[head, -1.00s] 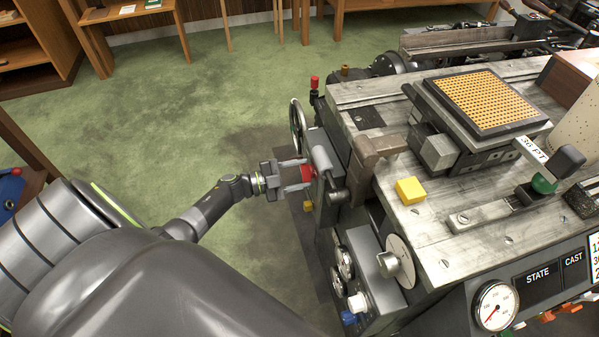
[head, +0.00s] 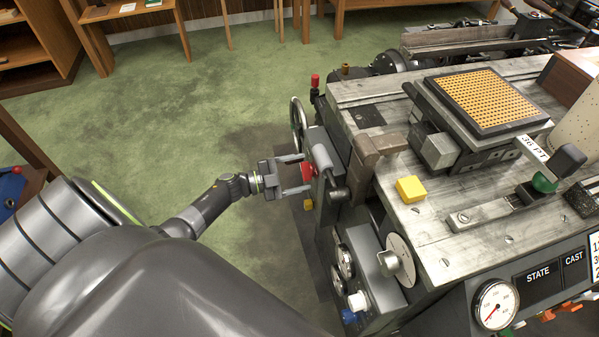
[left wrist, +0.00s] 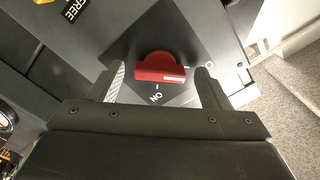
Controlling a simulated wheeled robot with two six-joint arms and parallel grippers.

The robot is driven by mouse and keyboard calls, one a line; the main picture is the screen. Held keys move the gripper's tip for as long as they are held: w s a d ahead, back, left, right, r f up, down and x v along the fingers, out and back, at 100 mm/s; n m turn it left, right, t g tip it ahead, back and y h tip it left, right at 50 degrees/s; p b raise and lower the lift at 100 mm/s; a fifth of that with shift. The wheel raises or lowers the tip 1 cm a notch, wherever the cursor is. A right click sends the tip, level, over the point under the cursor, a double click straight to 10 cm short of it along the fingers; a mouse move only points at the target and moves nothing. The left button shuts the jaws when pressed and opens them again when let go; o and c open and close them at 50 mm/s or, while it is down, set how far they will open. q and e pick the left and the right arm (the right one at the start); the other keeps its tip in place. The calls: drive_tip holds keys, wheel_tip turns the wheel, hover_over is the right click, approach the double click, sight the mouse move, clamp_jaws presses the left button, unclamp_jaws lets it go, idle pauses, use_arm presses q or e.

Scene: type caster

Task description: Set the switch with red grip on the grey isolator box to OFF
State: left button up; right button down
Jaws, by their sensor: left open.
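The red grip (head: 307,172) of the switch sits on the side of the grey isolator box (head: 320,143), at the machine's left end. In the left wrist view the red grip (left wrist: 160,68) shows as a rounded knob with a broad bar across it. White ON lettering and a short mark lie below it on the dark face; any OFF lettering is not readable. My left gripper (head: 298,173) is open, with one finger on each side of the grip. In the left wrist view the fingers (left wrist: 161,85) stand apart from the bar's ends. My right gripper is not in view.
A handwheel (head: 298,127) and a red-topped knob (head: 315,81) are just beyond the box. A brown lever block (head: 377,150) and yellow block (head: 410,189) sit on the machine top. A label reading FREE (left wrist: 75,9) is near the grip. Green floor lies clear to the left.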

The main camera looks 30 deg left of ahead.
use_arm(q)
drive_tip(key=b+v, duration=0.2)
drive_tip(key=v, duration=1.4)
drive_tip(key=shift+s+a, duration=0.3)
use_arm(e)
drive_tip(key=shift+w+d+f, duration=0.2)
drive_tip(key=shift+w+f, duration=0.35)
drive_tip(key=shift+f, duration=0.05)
use_arm(q)
drive_tip(key=s+f+n+g+y+p, duration=0.25)
drive_tip(key=s+f+n+y, duration=0.35)
drive_tip(key=f, duration=0.4)
drive_tip(key=s+f+n+g+y+p, duration=0.1)
drive_tip(key=s+f+n+y+p, duration=0.2)
drive_tip(key=s+f+n+y, duration=0.55)
drive_tip(key=s+d+f+n+g+h+p, duration=0.1)
drive_tip(key=s+d+f+g, duration=0.3)
drive_tip(key=s+d+f, duration=0.2)
drive_tip(key=s+d+f+n+g+h+p, duration=0.1)
drive_tip(key=s+d+f+g, duration=0.4)
drive_tip(key=s, duration=0.6)
drive_tip(key=d+f+n, duration=0.1)
drive_tip(key=d, duration=0.1)
drive_tip(key=shift+s+d+f, duration=0.3)
drive_tip(key=shift+f, duration=0.05)
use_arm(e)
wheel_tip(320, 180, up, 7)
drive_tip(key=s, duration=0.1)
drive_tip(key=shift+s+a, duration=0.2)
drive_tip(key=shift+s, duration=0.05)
